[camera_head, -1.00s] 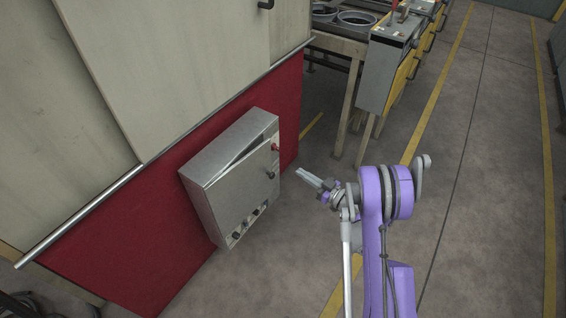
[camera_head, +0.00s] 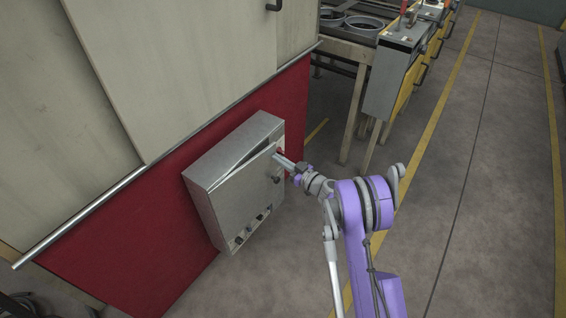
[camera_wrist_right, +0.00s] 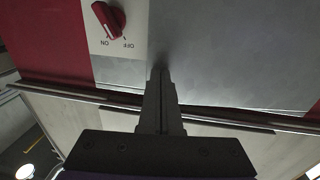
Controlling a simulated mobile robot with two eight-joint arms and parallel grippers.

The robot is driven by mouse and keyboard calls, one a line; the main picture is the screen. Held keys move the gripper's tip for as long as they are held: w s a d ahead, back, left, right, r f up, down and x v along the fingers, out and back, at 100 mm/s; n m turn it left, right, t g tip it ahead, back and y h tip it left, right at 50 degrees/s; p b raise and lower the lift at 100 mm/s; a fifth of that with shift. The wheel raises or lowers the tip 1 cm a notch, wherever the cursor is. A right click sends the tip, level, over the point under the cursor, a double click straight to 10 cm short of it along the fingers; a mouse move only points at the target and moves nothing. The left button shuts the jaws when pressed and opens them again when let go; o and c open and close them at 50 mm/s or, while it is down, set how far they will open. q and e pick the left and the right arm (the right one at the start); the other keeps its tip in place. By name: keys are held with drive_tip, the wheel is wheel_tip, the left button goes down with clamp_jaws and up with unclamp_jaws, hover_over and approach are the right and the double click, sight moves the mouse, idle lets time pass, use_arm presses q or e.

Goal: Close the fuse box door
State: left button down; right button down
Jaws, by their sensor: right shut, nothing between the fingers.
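The grey metal fuse box (camera_head: 205,182) is mounted low on the red wall panel. Its door (camera_head: 245,200) stands slightly ajar, with a dark wedge-shaped gap along the top. My right gripper (camera_head: 277,158) is shut and empty, with its tips at the door's upper right edge, near the red switch. In the right wrist view the shut fingers (camera_wrist_right: 160,75) point at a grey metal surface (camera_wrist_right: 215,50), close to it; I cannot tell whether they touch. A red rotary switch (camera_wrist_right: 109,20) marked ON and OFF is beside them. My left gripper is not in view.
A metal rail (camera_head: 90,207) runs along the wall above the red panel (camera_head: 130,245). A workbench (camera_head: 350,50) with rings and a grey and yellow cabinet (camera_head: 391,82) stand behind. The floor to the right is clear.

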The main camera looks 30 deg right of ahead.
sight(272, 154)
drive_tip(key=w, duration=0.1)
drive_tip(key=w+n+y, duration=0.1)
drive_tip(key=w+g+y, duration=0.1)
drive_tip(key=shift+w+a+n, duration=0.3)
drive_tip(key=shift+w+a, duration=0.1)
drive_tip(key=shift+r, duration=0.1)
drive_tip(key=shift+w, duration=0.1)
